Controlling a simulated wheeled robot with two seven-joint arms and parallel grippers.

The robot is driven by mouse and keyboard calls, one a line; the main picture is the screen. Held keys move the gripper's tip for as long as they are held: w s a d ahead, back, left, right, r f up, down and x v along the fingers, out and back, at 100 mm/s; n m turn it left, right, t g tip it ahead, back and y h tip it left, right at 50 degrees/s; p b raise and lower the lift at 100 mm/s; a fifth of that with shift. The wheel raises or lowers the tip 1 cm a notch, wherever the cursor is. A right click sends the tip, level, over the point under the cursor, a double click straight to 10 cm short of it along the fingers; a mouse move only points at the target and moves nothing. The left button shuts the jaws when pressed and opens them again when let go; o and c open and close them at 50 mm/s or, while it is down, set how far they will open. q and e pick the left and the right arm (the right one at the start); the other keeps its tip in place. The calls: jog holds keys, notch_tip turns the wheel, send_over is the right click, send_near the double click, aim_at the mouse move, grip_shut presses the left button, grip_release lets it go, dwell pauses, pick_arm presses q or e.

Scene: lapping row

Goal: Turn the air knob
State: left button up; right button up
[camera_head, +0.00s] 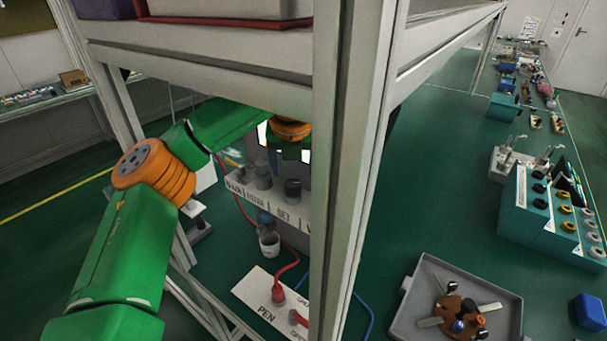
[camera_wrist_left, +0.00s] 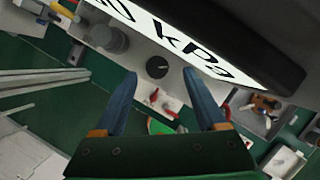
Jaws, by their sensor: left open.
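A row of knobs stands on a grey unit inside the frame: a black knob (camera_head: 292,190) above a label that seems to read SET, and grey knobs (camera_head: 263,177) to its left. I cannot read "air" on any label. My left gripper (camera_head: 290,153) is just above and behind the row, partly hidden. In the left wrist view my left gripper (camera_wrist_left: 160,75) is open, with two blue-grey fingers apart. The black knob (camera_wrist_left: 157,67) appears between the fingertips, with nothing visibly gripped. Whether the fingers touch it cannot be told. My right gripper is not in view.
A pale post (camera_head: 340,150) and shelf beam (camera_head: 210,70) close in the unit. A large kPa sign (camera_wrist_left: 190,45) is close to the left wrist camera. Below are a cup (camera_head: 269,244), red hoses and a PEN plate (camera_head: 262,300). A grey tray (camera_head: 410,325) lies right.

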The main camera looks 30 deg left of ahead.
aim_at(292, 183)
pick_arm(q)
jog(key=shift+s+a+f+p, duration=0.15)
jog(key=shift+f+p, duration=0.1)
jog(key=shift+f, duration=0.35)
jog(key=shift+a+f+p, duration=0.1)
jog(key=shift+f+p, duration=0.15)
jog(key=shift+f, duration=0.35)
jog(key=shift+a+x, duration=0.2)
jog(key=shift+x, duration=0.95)
jog(key=shift+w+f, duration=0.1)
jog(key=shift+w, duration=0.2)
jog(key=shift+s+d, duration=0.1)
jog(key=shift+d, duration=0.1)
jog(key=c, duration=0.6)
grip_shut()
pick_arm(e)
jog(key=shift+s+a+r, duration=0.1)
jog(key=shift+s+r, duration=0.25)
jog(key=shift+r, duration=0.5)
